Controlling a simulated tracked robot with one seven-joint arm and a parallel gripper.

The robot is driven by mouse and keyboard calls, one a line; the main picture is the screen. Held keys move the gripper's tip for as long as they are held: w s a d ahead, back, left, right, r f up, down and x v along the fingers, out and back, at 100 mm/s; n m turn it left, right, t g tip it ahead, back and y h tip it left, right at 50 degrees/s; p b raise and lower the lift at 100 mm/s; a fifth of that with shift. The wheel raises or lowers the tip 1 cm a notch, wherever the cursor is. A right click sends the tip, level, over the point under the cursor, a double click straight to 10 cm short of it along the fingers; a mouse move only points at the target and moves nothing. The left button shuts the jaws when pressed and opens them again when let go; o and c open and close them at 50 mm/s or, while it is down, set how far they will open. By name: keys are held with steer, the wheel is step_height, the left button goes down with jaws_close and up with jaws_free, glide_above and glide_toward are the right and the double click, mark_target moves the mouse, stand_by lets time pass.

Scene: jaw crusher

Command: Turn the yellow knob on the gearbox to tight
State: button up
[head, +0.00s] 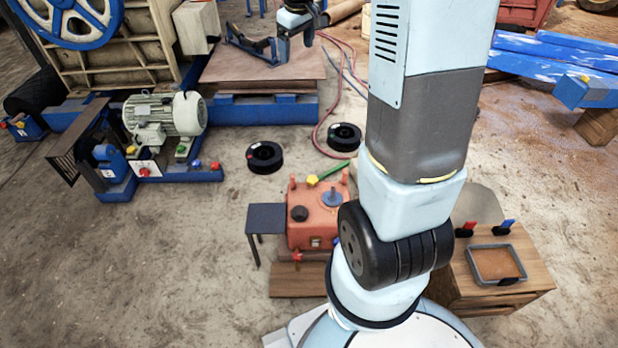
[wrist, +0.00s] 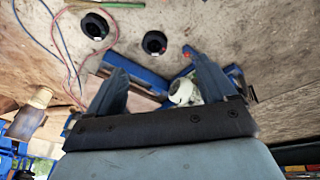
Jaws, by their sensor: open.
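The gearbox (head: 318,226) is a worn red-orange box low in the middle of the head view, partly hidden on its right by my arm. The small yellow knob (head: 312,181) is at its back upper edge, beside a green bar (head: 332,172). Its exact angle is too small to read. My gripper (head: 252,46) is far behind the gearbox, near the top of the head view. In the wrist view my gripper (wrist: 155,62) has its two fingers spread wide with nothing between them. The knob does not show in the wrist view.
Two black rings (head: 265,157) (head: 344,136) lie on the floor behind the gearbox. A motor (head: 165,115) on a blue frame stands left. A small dark table (head: 266,218) adjoins the gearbox. A wooden cabinet (head: 520,260) with a tray stands right. Red hoses run along the floor.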

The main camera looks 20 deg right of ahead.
steer(key=w+d+f+n+g, duration=0.15)
steer(key=w+d+f, duration=0.25)
steer(key=w+f, duration=0.7)
steer(key=n+g, duration=0.2)
steer(key=n, duration=0.3)
glide_above(311, 178)
step_height(311, 178, down, 44)
steer(key=shift+m+y, duration=0.25)
steer(key=shift+y, duration=0.05)
steer(key=f, duration=1.4)
steer(key=shift+s+d+f, duration=0.1)
steer(key=shift+s, duration=0.15)
steer(key=c, duration=1)
steer(key=shift+c, duration=0.3)
steer(key=shift+w, duration=0.1)
